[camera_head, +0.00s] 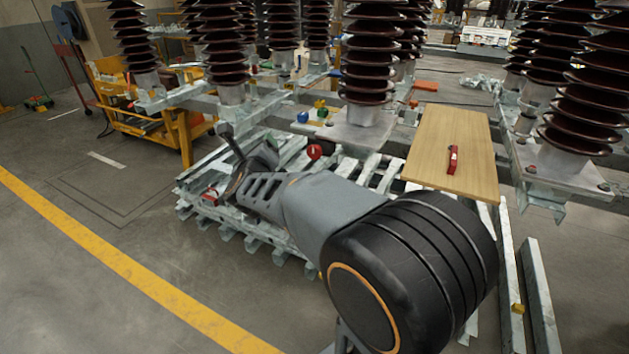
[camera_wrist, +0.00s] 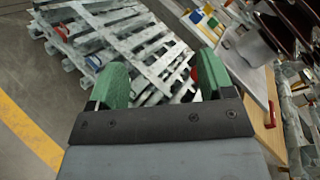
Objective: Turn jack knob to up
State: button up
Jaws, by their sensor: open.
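My gripper (camera_wrist: 161,78) shows two green fingers set wide apart with nothing between them. In the head view my gripper (camera_head: 250,155) is above the grey metal frames, left of the wooden board (camera_head: 427,155). A small red object (camera_head: 453,159) lies on that board, and its edge also shows in the wrist view (camera_wrist: 270,116), right of my fingers and apart from them. A round red piece (camera_head: 314,152) shows just behind my arm. I cannot tell which red part, if either, is the jack knob, nor its setting.
Stacked grey slatted frames (camera_head: 215,220) lie below my arm. Tall dark ribbed insulators (camera_head: 369,60) stand on metal beams behind. A yellow cart (camera_head: 185,135) stands at the back left. Small coloured pieces (camera_head: 303,117) sit on a beam.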

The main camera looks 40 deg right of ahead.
aim_at(313, 152)
jog(key=s+d+f+m+g+h+b, duration=0.3)
jog(key=d+f+m+g+h+b, duration=0.4)
jog(key=m, duration=0.6)
jog(key=shift+m+t, duration=0.4)
jog(key=shift+m, duration=0.1)
jog(key=x, duration=1.3)
jog(key=shift+w+d+f, duration=0.15)
jog(key=shift+d+f, duration=0.1)
jog(key=c, duration=0.9)
